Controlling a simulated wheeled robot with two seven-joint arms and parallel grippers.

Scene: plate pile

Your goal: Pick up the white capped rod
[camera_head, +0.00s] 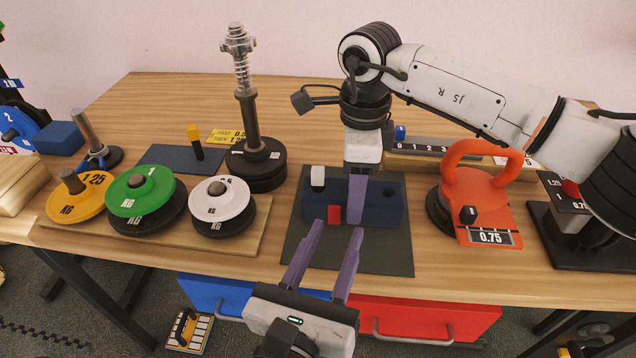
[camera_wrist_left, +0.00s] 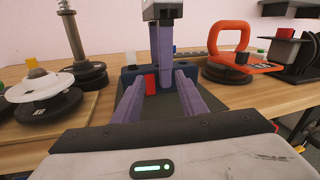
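The white capped rod (camera_head: 318,178) stands in the left part of a dark blue block (camera_head: 381,212); only its white cap and a short dark part show. Its cap also shows small in the left wrist view (camera_wrist_left: 130,57). My left gripper (camera_head: 338,226) is open and empty, with its purple fingers in front of the block. My right gripper (camera_head: 356,200) comes down over the middle of the block, right of the white cap. Its fingers overlap, so I cannot tell whether it is open. A red piece (camera_head: 334,214) is at the block's front.
The block is on a dark mat (camera_head: 395,262). Weight plates in yellow (camera_head: 75,200), green (camera_head: 140,194) and white (camera_head: 220,199) lie left. A tall spring post (camera_head: 247,110) stands behind them. An orange kettlebell (camera_head: 478,195) stands right. Some bare table shows behind the block.

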